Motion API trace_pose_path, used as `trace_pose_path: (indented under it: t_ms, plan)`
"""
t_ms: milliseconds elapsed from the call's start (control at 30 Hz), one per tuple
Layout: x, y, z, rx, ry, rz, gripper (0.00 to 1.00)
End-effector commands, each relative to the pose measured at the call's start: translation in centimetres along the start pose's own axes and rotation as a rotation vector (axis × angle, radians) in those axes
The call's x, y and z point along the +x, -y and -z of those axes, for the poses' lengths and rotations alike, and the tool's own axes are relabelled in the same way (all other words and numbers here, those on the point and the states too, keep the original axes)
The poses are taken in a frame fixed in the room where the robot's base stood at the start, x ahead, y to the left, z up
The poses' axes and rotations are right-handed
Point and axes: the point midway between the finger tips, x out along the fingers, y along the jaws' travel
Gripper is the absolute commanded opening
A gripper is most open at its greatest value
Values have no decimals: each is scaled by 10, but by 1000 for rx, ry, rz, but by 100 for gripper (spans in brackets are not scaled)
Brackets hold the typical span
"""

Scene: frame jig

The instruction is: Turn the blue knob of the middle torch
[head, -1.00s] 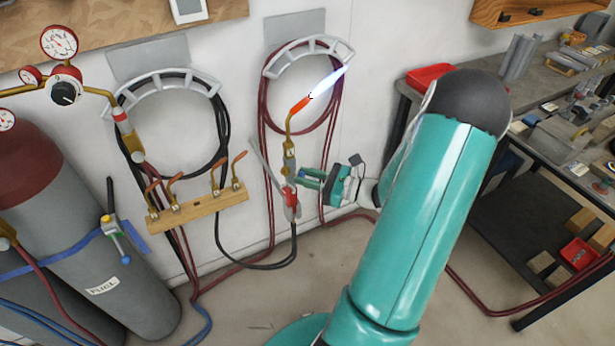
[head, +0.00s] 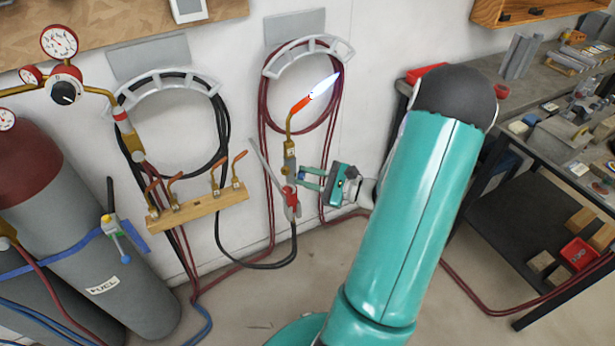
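A lit torch (head: 290,152) stands upright in front of the wall, with a brass body, a copper tip and a blue-white flame (head: 324,86) pointing up right. A red part (head: 290,196) sits at its lower end. My gripper (head: 301,177) is just right of the torch's lower body, pointing left. Its two teal fingers are apart with a gap between them. I cannot tell whether they touch the torch or are around a part of it.
A wooden rack (head: 198,209) with several copper tips is left of the torch. Grey cylinders (head: 85,240) with gauges stand at far left. Red hoses (head: 268,160) hang behind the torch. A cluttered workbench (head: 540,150) is at right. My arm covers the centre right.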

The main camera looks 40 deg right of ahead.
Motion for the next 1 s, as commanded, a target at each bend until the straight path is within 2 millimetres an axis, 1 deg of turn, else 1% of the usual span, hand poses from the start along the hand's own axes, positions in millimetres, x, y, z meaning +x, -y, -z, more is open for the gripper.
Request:
trace_pose_path:
  t_ms: [33,100,400,533,667,1000]
  plan:
    - [0,0,0,0,0,0,31]
    - [0,0,0,1,0,0,45]
    - [-1,0,0,1,0,0,45]
    - [-10,0,0,1,-1,2,45]
    - [-31,1,0,1,-2,3,45]
    - [-106,1,1,1,-3,3,45]
